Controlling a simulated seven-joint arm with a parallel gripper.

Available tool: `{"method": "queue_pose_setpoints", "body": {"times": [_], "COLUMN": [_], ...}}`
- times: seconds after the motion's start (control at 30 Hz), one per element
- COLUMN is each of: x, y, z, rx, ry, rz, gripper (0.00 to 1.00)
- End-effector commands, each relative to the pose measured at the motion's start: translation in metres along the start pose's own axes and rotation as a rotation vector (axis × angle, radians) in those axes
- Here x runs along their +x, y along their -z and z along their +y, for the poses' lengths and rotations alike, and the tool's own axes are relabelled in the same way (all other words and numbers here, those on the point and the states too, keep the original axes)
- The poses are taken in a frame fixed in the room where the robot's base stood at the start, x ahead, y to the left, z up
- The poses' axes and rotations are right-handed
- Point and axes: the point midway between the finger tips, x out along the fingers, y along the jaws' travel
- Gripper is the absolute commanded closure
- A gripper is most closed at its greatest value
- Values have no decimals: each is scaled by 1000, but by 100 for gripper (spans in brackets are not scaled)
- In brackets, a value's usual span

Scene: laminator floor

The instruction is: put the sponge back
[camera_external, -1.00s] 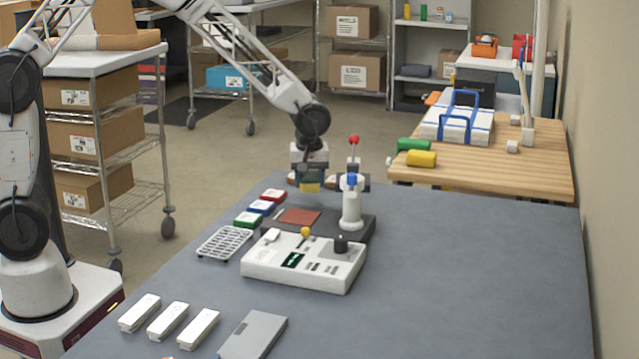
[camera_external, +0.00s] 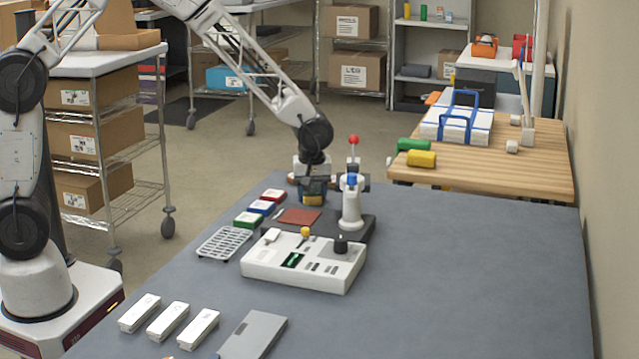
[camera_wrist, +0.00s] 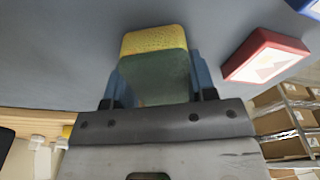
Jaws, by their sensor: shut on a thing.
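The sponge (camera_wrist: 153,76) is yellow on one layer and dark green on the other. In the wrist view it sits between the two blue fingers of my gripper (camera_wrist: 155,85), which is shut on it. In the external view my gripper (camera_external: 312,188) is low at the far end of the grey-blue table, behind the reddish-brown pad (camera_external: 299,216), and the yellow of the sponge (camera_external: 311,200) shows under it. I cannot tell whether the sponge touches the table.
Red (camera_external: 274,195), blue (camera_external: 262,207) and green (camera_external: 248,219) blocks lie left of the pad. A white post with a blue top (camera_external: 352,205) stands close on the right. A white control box (camera_external: 303,262) and a wire rack (camera_external: 224,243) are nearer. The table's right side is clear.

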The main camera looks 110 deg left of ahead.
Motion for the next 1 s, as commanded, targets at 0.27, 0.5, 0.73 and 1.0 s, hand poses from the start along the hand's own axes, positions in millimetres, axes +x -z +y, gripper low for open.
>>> {"method": "queue_pose_setpoints", "body": {"times": [0.27,0.5,0.73,1.0], "x": [0,2,2,-2], "y": [0,0,0,0], "z": [0,0,0,0], "rx": [0,0,0,0], "ry": [-1,-1,-1,-2], "rz": [0,0,0,1], "gripper": [78,32,23,23]}}
